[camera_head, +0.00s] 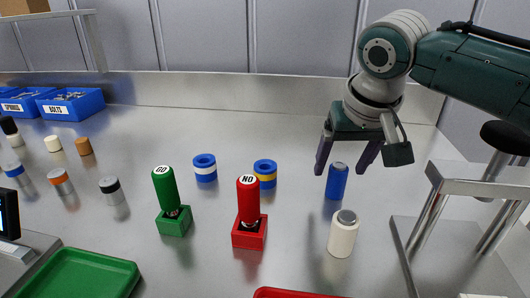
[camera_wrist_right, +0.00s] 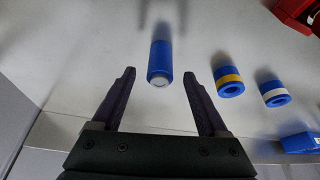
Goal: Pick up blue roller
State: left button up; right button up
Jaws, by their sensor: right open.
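The blue roller (camera_head: 337,182) stands upright on the metal table at the right of the head view, a blue cylinder with a grey top. It also shows in the right wrist view (camera_wrist_right: 160,62), ahead of the fingertips and roughly centred between them. My right gripper (camera_head: 346,164) is open and empty, its two dark fingers pointing down above and around the roller's top in the head view. In the right wrist view (camera_wrist_right: 158,76) the fingers are apart and touch nothing. My left gripper is not in view.
A cream roller (camera_head: 342,234) stands just in front of the blue one. Blue rings with white (camera_head: 205,168) and yellow (camera_head: 265,174) bands lie to the left. Red NO (camera_head: 249,213) and green GO (camera_head: 170,201) gauges stand nearby. A metal stand (camera_head: 465,187) is at the right.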

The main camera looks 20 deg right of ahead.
jog(key=x, duration=0.2)
jog(key=shift+w+f+b, duration=0.1)
jog(key=shift+f+b, duration=0.2)
jog(key=shift+f, duration=0.05)
grip_shut()
dwell(0.4)
